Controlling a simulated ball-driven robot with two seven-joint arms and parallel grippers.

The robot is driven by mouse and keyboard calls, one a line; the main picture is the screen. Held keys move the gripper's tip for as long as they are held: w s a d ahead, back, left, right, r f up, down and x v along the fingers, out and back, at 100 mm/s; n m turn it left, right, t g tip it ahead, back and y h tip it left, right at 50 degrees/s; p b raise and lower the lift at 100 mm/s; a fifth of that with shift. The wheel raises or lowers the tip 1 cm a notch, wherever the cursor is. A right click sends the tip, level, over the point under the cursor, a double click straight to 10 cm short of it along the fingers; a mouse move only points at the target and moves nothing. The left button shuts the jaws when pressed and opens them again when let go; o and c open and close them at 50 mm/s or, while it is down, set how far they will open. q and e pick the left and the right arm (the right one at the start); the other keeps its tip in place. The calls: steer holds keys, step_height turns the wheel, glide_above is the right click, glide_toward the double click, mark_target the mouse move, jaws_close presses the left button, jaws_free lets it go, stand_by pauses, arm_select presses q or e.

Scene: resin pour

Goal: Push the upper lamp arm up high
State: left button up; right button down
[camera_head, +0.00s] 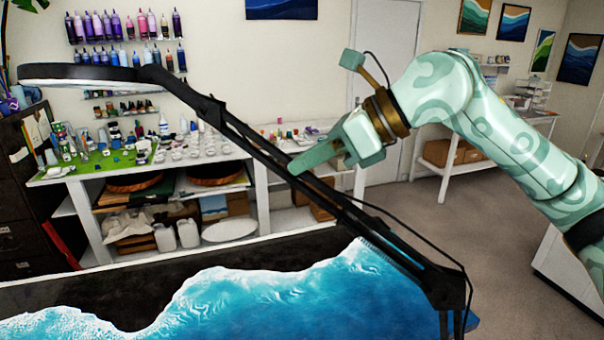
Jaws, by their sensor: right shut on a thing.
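The black lamp arm (260,147) runs diagonally across the view, from a joint at the upper left down to an elbow joint (445,288) at the lower right. The flat lamp head (90,74) is at its upper left end. My right gripper (305,165) comes in from the right and is shut on the lamp arm around its middle. Its fingers partly cover the contact point. My left gripper is out of view.
A table top with a blue and white resin wave (290,295) lies under the lamp. A white workbench (255,195) with bottles and cups stands behind. A thin black cable (400,228) hangs beside the arm. Open floor (500,250) lies to the right.

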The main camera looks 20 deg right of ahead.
steer(key=c, duration=1.5)
jaws_free()
steer(key=shift+o, duration=0.2)
steer(key=b+v, duration=0.1)
steer(key=v, duration=1.5)
steer(key=shift+s, duration=0.2)
steer(key=shift+d+r, duration=0.1)
